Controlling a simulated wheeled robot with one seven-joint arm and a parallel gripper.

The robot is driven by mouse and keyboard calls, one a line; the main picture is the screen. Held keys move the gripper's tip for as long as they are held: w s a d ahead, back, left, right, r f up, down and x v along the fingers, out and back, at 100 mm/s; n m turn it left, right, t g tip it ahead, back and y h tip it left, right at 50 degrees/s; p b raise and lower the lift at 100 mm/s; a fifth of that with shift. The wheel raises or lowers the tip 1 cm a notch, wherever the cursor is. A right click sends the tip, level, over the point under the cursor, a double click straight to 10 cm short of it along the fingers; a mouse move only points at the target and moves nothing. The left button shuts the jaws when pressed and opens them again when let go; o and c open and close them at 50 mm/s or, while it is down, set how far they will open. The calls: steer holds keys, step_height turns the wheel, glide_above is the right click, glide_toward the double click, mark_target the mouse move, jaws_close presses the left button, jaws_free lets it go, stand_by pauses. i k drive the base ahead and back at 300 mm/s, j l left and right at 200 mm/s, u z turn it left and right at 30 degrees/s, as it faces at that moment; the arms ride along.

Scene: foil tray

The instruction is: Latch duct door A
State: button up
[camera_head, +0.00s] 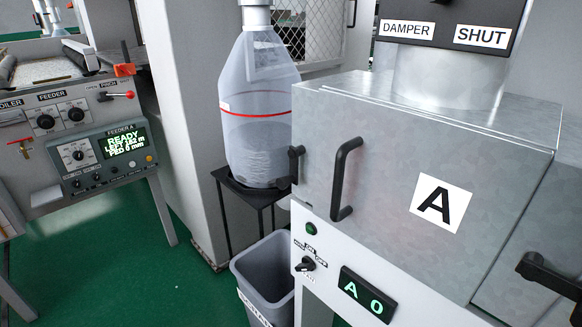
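Duct door A (390,205) is the grey metal front of the duct box, with a white label bearing a black "A" (441,203). It looks shut or nearly shut; I cannot tell whether it is fully flush. A black upright bar handle (345,180) is on its left part. A black latch piece (296,165) sits at the door's left edge. I cannot tell whether it is engaged. My gripper is not in view.
Below the door are a knob (305,264) and a green display reading "A 0" (367,294). A clear collection bag (257,115) hangs left of the latch, above a grey bin (262,280). A damper sign reads "SHUT" (482,36). A black bar (550,274) juts out lower right.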

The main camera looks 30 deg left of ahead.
mark_target(293, 154)
steer(key=i+j, duration=0.1)
steer(key=i, duration=0.4)
steer(key=u, duration=1.65)
